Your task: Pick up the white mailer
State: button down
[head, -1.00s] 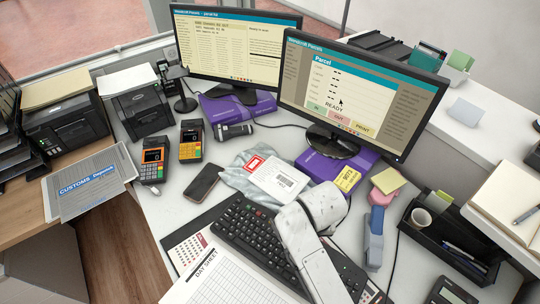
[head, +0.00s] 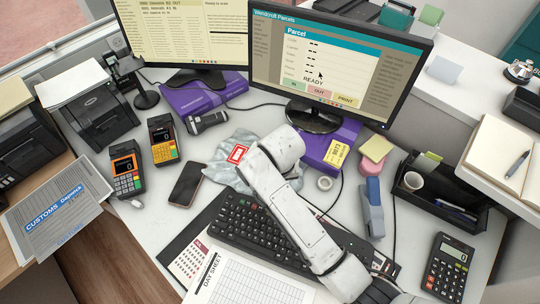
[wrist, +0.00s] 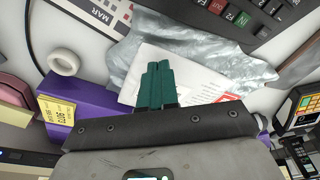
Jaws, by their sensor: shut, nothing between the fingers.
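The white mailer (head: 222,160) is a crinkled, pale silvery-white plastic packet with a red-bordered sticker. It lies on the desk between the keyboard and the monitor base. In the head view my arm covers its right part, and my gripper is hidden behind the arm. In the wrist view the mailer (wrist: 128,62) lies beneath my gripper (wrist: 158,66), with a white paper label on it. The green fingers are together and empty, over the label. The gap between fingertips and mailer cannot be judged.
A black keyboard (head: 245,225) lies in front of the mailer. Purple boxes (head: 203,96) sit under the monitors. A phone (head: 187,184) lies left of the mailer. A tape roll (head: 325,183) and a blue stapler (head: 372,210) are to the right.

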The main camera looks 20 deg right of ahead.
jog(key=w, duration=0.2)
jog(key=w+d, duration=0.1)
jog(key=w, duration=0.2)
jog(key=w+d, duration=0.1)
jog(key=w, duration=0.2)
jog(key=shift+d, duration=0.1)
jog(key=shift+s+f, duration=0.15)
jog(key=shift+f, duration=0.7)
jog(key=shift+f, duration=0.1)
jog(key=shift+s+p, duration=0.15)
jog(key=shift+p, duration=0.2)
jog(key=s+p, duration=0.1)
jog(key=s+a+p, duration=0.1)
jog(key=s, duration=0.1)
jog(key=s+p, duration=0.1)
jog(key=s, duration=0.1)
jog(key=shift+a, duration=0.3)
jog(key=shift+s+f, duration=0.15)
jog(key=shift+r+p, duration=0.85)
jog(key=shift+p, duration=0.25)
